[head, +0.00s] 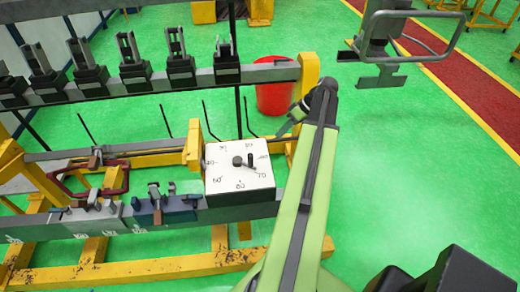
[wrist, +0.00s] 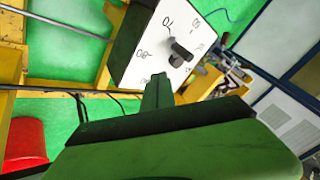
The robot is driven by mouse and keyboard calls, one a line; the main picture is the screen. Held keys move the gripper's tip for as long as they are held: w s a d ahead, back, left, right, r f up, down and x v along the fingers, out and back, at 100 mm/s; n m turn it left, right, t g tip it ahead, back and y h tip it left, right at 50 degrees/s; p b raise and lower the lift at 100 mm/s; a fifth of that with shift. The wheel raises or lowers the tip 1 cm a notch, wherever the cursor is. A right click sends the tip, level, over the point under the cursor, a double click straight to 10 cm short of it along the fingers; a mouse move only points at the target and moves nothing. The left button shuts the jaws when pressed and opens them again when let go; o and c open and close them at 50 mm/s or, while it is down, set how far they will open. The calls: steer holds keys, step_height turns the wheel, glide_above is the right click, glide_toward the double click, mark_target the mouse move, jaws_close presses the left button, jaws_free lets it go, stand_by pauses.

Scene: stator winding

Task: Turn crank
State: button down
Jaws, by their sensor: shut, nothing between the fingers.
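The crank (head: 243,161) is a small black knob with an arm and a short upright handle. It is mounted on a white dial box (head: 222,184) with numbers around it, left of my arm in the head view. In the wrist view the crank (wrist: 180,53) is at the upper middle on the white face (wrist: 141,65). My gripper (head: 294,116) is up and to the right of the box in the head view, apart from the crank. In the wrist view its narrow closed fingers (wrist: 158,88) point toward the dial. The gripper is shut and empty.
A red bucket (head: 276,99) stands on the green floor behind my gripper. A rail with several black clamps (head: 134,60) runs at the upper left. A bench bar with vises (head: 160,203) lies left of the box. A grey metal frame (head: 410,35) stands at the upper right.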

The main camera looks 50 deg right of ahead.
steer(key=b+x, duration=0.6)
steer(key=x, duration=0.1)
steer(key=b+x, duration=0.3)
steer(key=x, duration=0.1)
steer(key=shift+s+d+f, duration=0.1)
steer(key=shift+s+f, duration=0.05)
steer(key=shift+s, duration=0.15)
steer(key=a, duration=0.1)
steer(key=a+r+p, duration=0.1)
steer(key=shift+a, duration=0.4)
steer(key=shift+w+a, duration=0.15)
steer(key=shift+a, duration=0.4)
